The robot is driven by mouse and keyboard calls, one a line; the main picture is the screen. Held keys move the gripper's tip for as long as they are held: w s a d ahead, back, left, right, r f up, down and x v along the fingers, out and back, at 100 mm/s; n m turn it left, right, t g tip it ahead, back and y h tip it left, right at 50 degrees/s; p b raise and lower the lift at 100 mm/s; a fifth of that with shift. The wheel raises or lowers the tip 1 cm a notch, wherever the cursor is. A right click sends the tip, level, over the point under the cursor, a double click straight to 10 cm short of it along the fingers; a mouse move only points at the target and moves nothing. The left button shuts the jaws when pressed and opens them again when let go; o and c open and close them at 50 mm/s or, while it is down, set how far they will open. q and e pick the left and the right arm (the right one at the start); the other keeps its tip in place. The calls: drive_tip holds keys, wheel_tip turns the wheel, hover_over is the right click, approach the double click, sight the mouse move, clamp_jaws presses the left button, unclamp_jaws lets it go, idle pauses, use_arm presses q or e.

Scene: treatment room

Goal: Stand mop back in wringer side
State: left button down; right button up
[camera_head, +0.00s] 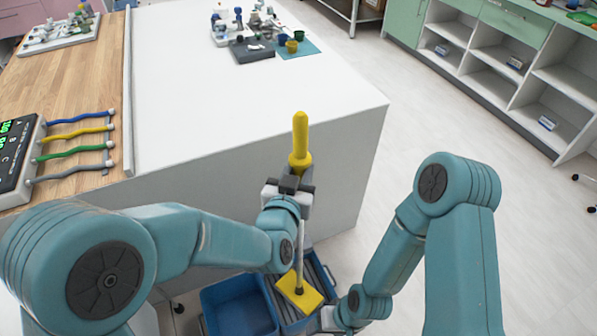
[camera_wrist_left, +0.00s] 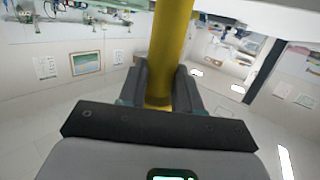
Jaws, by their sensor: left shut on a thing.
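The mop has a yellow grip (camera_head: 300,140), a thin grey pole and a flat yellow head (camera_head: 300,291). My left gripper (camera_head: 289,186) is shut on the mop just below the thick part of the grip; the yellow handle (camera_wrist_left: 170,45) runs between its fingers in the left wrist view. The mop stands nearly upright. A blue bucket (camera_head: 236,283) is on the floor; its left part is open and its right part, the wringer side (camera_head: 318,272), is ribbed. The mop head is over the wringer side; I cannot tell if it rests there. My right gripper (camera_head: 328,320) is beside the bucket, partly hidden by its arm.
A white counter (camera_head: 240,100) stands right behind the mop, with its corner close to the handle. A wooden top (camera_head: 75,95) with a display box and coloured leads is at left. Green-fronted shelves (camera_head: 500,70) are at back right. The floor between is clear.

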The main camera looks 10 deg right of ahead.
use_arm(q)
drive_tip(key=shift+f+b, duration=0.3)
drive_tip(key=shift+b, duration=0.1)
drive_tip(key=c, duration=0.7)
unclamp_jaws()
drive_tip(key=shift+f, duration=0.15)
